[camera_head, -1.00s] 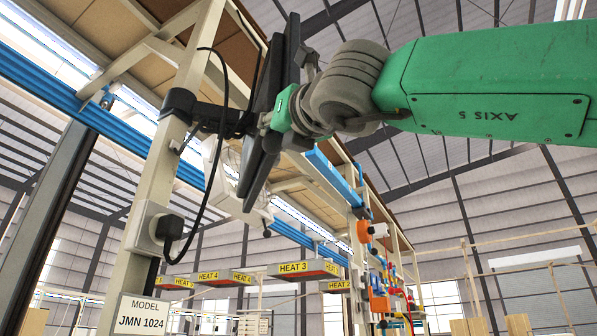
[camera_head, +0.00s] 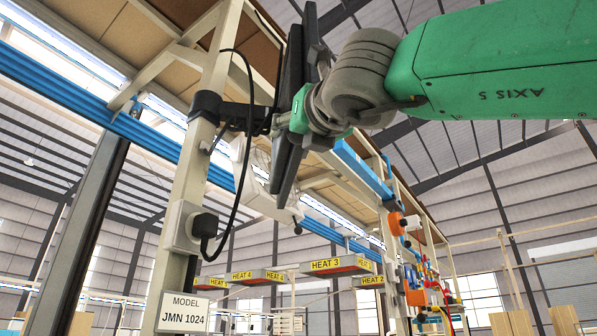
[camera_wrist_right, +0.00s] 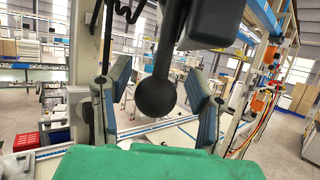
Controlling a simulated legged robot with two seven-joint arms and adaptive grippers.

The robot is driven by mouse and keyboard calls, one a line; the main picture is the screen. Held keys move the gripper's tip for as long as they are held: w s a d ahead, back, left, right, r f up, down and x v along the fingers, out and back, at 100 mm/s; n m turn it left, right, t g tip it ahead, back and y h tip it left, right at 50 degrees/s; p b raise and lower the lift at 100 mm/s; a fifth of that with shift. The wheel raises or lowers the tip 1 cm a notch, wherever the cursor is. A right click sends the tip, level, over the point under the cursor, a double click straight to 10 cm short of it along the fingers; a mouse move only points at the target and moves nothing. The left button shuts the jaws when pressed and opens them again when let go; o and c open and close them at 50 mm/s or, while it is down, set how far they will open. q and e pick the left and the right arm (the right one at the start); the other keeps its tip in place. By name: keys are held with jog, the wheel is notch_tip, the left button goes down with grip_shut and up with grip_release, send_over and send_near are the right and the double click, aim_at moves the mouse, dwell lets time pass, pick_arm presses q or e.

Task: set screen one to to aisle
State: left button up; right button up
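A dark, flat panel that looks like the screen (camera_head: 291,75) shows nearly edge-on in the head view, beside a beige post and a black clamp arm (camera_head: 243,115). My right gripper (camera_head: 300,115), with green parts, is right up at this panel. Its fingers partly merge with the dark shape there. In the right wrist view my right gripper (camera_wrist_right: 160,105) has its fingers apart. A black ball-ended handle (camera_wrist_right: 157,97) hangs between them from a dark body (camera_wrist_right: 215,22), with visible gaps to the fingers. The screen's face is hidden. My left gripper is not in view.
The beige post (camera_head: 200,150) carries a socket with a black plug (camera_head: 203,226), a hanging cable and a JMN 1024 sign (camera_head: 184,314). A blue rail (camera_head: 70,95) crosses behind. Yellow-labelled HEAT signs (camera_head: 325,266) hang farther back.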

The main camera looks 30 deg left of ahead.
jog(key=shift+s+d+r, duration=0.1)
jog(key=shift+s+r, duration=0.1)
jog(key=shift+s, duration=0.4)
jog(key=shift+s+d+f, duration=0.1)
jog(key=shift+s+d, duration=0.1)
jog(key=shift+d, duration=0.1)
jog(key=f+v, duration=0.1)
jog(key=v, duration=0.9)
jog(key=shift+w+d, duration=0.25)
jog(key=shift+d, duration=0.05)
jog(key=shift+f, duration=0.1)
